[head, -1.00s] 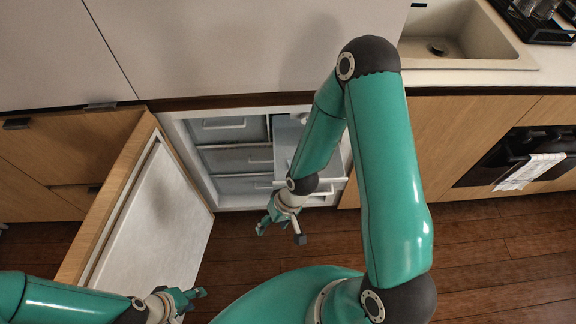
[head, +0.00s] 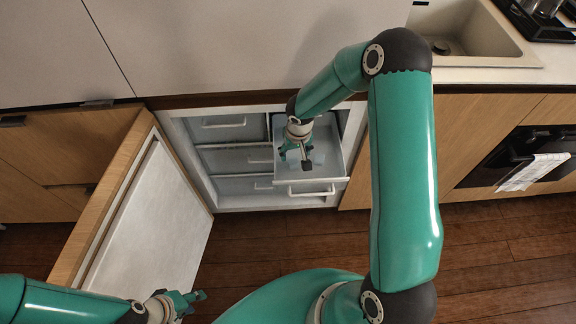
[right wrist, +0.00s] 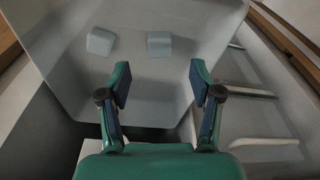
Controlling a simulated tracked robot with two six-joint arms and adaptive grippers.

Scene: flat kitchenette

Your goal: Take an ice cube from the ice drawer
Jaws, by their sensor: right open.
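The ice drawer (head: 338,160) is pulled out at the upper right of the open freezer. Two pale blue-grey ice cubes, a left one (right wrist: 100,41) and a right one (right wrist: 159,44), lie apart on its floor in the right wrist view. In the head view a pale ice cube (head: 319,158) shows beside my right gripper (head: 296,160). That gripper, also in the right wrist view (right wrist: 161,84), is open and empty over the drawer, its fingers pointing toward the cubes without touching them. My left gripper (head: 188,302) is low at the left; its jaws are unclear.
The freezer door (head: 150,225) stands open at the left. Closed drawers (head: 235,160) fill the freezer's left side. The ice drawer's handle (head: 312,193) faces the front. Wooden cabinets and the white-towelled oven (head: 505,160) are at the right. The floor before the freezer is clear.

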